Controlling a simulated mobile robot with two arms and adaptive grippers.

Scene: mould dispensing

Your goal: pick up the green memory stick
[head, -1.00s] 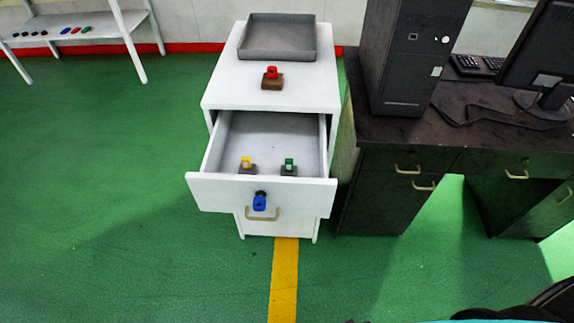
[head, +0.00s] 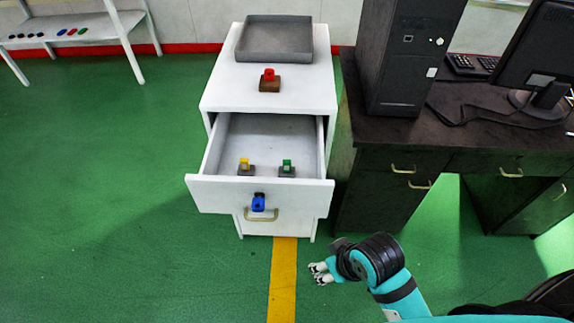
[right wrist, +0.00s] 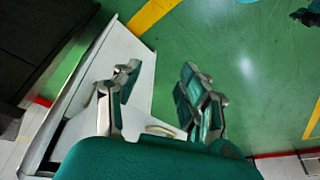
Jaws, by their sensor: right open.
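The green memory stick (head: 287,165) stands upright on a small dark base inside the open drawer (head: 265,195), on its right side. A yellow stick (head: 244,163) stands on a similar base to its left. My right gripper (head: 318,272) is open and empty, low in front of the cabinet and to the right of the yellow floor line. It is apart from the drawer and the green stick. In the right wrist view its two fingers (right wrist: 160,100) are spread, with the white cabinet and green floor beyond. My left gripper is out of view.
A blue piece (head: 258,202) is at the drawer front above the handle. A red stick on a brown block (head: 269,80) and a grey tray (head: 275,38) are on the cabinet top. The dark desk (head: 440,125) with a computer tower (head: 408,60) borders the right. The left floor is clear.

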